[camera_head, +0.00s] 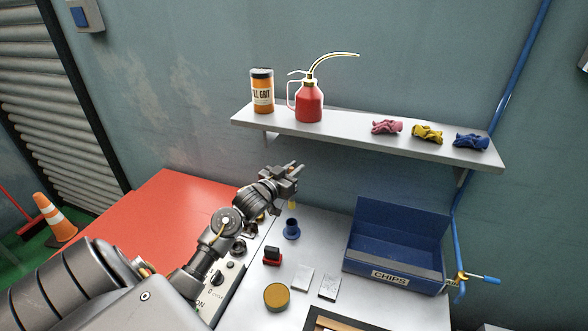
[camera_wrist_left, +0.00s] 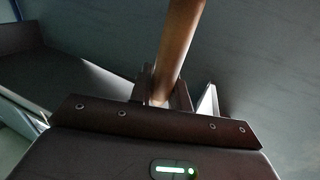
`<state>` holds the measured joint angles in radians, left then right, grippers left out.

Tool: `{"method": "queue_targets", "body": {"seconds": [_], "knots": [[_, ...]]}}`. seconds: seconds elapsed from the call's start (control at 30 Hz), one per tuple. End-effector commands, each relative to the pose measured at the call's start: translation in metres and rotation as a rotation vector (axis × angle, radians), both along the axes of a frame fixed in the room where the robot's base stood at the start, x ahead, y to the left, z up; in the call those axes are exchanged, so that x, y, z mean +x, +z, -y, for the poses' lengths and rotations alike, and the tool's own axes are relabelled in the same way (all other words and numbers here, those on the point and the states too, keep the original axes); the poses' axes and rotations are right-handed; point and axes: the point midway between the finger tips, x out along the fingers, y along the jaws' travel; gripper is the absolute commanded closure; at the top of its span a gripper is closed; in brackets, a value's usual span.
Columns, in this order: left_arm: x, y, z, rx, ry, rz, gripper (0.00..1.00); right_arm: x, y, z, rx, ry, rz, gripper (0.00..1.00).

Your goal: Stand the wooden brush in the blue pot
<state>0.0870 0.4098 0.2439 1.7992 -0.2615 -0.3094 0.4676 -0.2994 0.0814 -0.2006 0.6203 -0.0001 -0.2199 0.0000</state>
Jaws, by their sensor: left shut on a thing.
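The blue pot (camera_head: 291,231) stands upright on the grey cart top, in the middle of the head view. My left gripper (camera_head: 291,172) is above the pot, shut on the wooden brush. In the left wrist view the brush's brown wooden shaft (camera_wrist_left: 178,45) comes out between the fingers (camera_wrist_left: 162,97). In the head view only a short yellowish piece of the brush (camera_head: 292,205) shows, below the gripper and just above the pot's rim. The rest is hidden by the gripper. My right gripper is not in view.
A blue CHIPS bin (camera_head: 395,240) stands to the right of the pot. A red-and-black object (camera_head: 272,257), a round tin (camera_head: 277,296) and two flat plates lie nearer. A wall shelf (camera_head: 345,127) with a red oil can (camera_head: 309,103) is above.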

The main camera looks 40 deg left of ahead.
Motion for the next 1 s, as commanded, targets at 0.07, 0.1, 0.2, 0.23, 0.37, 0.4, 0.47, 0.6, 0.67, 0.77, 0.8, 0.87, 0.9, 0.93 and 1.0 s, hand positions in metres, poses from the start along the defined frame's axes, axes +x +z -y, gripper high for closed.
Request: {"method": "queue_targets", "body": {"seconds": [0.07, 0.1, 0.2, 0.23, 0.37, 0.4, 0.47, 0.6, 0.67, 0.77, 0.8, 0.87, 0.9, 0.93, 1.0], "knots": [[0.0, -0.005, 0.0, 0.0, 0.0, 0.0, 1.0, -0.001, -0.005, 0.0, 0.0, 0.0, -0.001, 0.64], [0.0, -0.007, 0.0, 0.0, 0.0, 0.0, 1.0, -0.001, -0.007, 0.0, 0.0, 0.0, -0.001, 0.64], [0.0, -0.014, 0.0, 0.0, 0.0, 0.0, 1.0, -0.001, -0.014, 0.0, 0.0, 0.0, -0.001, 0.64], [0.0, -0.016, 0.0, 0.0, 0.0, 0.001, 1.0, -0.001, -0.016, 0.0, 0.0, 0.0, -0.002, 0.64], [0.0, -0.026, 0.001, 0.0, 0.0, 0.001, 1.0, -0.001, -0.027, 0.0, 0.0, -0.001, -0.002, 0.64], [0.0, -0.029, 0.001, 0.0, 0.0, 0.001, 1.0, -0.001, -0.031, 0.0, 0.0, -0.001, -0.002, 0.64], [0.0, -0.034, 0.001, 0.0, 0.0, 0.001, 1.0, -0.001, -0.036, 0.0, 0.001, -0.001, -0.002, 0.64], [0.0, -0.046, 0.001, 0.0, 0.0, 0.001, 1.0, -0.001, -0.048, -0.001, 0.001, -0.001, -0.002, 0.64], [0.0, -0.05, 0.001, 0.0, 0.0, 0.001, 1.0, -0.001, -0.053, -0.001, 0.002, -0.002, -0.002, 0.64], [0.0, -0.058, 0.001, 0.0, 0.0, 0.001, 1.0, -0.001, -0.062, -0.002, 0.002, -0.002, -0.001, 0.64], [0.0, -0.061, 0.001, 0.0, 0.0, 0.001, 1.0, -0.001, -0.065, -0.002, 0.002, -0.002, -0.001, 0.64], [0.0, -0.065, 0.001, 0.0, 0.0, 0.001, 1.0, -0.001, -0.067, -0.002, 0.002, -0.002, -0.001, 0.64], [0.0, -0.068, 0.001, 0.0, 0.0, 0.0, 1.0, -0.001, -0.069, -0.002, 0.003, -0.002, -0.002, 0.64], [0.0, -0.071, 0.001, 0.0, 0.0, 0.0, 1.0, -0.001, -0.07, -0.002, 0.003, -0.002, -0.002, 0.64], [0.0, -0.077, 0.001, -0.001, -0.001, 0.001, 1.0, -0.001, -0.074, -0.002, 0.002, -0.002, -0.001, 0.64]]}}
